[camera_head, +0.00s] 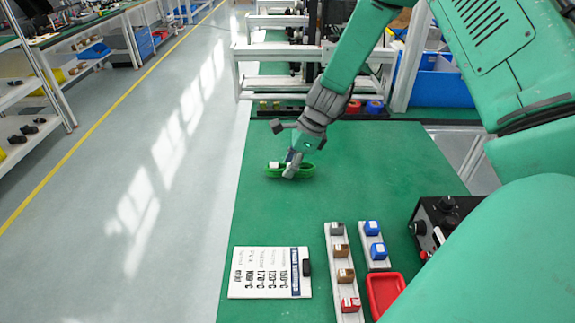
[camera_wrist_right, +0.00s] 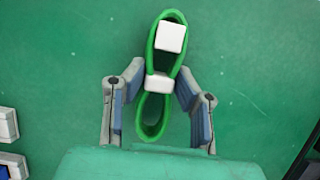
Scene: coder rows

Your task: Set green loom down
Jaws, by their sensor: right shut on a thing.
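The green loom (camera_head: 304,171) is a looped green cable with white connector pieces, at the far part of the green table (camera_head: 375,190). In the right wrist view the loom (camera_wrist_right: 152,118) lies between the fingers of my right gripper (camera_wrist_right: 159,98), its white middle piece between the pads. In the head view my right gripper (camera_head: 292,168) points down and is shut on the loom, low over the table. I cannot tell whether the loom touches the tabletop. My left gripper is not in view.
A white label sheet (camera_head: 270,273) lies at the near left. Two rails with coloured blocks (camera_head: 346,275) (camera_head: 373,250), a red tray (camera_head: 384,292) and a black control box (camera_head: 440,222) are at the near right. The table around the loom is clear.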

